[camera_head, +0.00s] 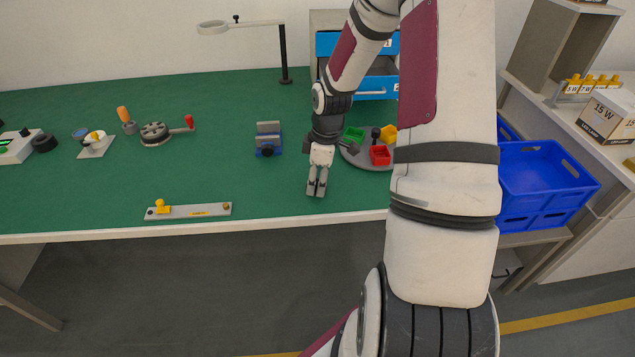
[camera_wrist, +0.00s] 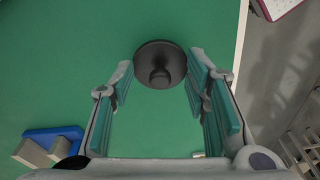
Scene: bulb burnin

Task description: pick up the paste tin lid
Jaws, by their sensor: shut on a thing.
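The paste tin lid (camera_wrist: 159,66) is a dark round disc with a knob on its middle, at the upper centre of the wrist view. My gripper (camera_wrist: 161,78) has one finger on each side of it, with the fingertips at its rim, and is shut on it. In the head view my gripper (camera_head: 317,188) points down over the green bench top near its front edge. The lid cannot be made out there. How far it is above the bench is not clear.
A blue vise (camera_head: 268,139) stands left of my gripper. A round tray (camera_head: 350,156) with coloured bins is close on the right. A grey bar fixture (camera_head: 190,211) lies at the front left. A blue crate (camera_head: 545,180) is off the bench's right side. Bench between vise and bar is clear.

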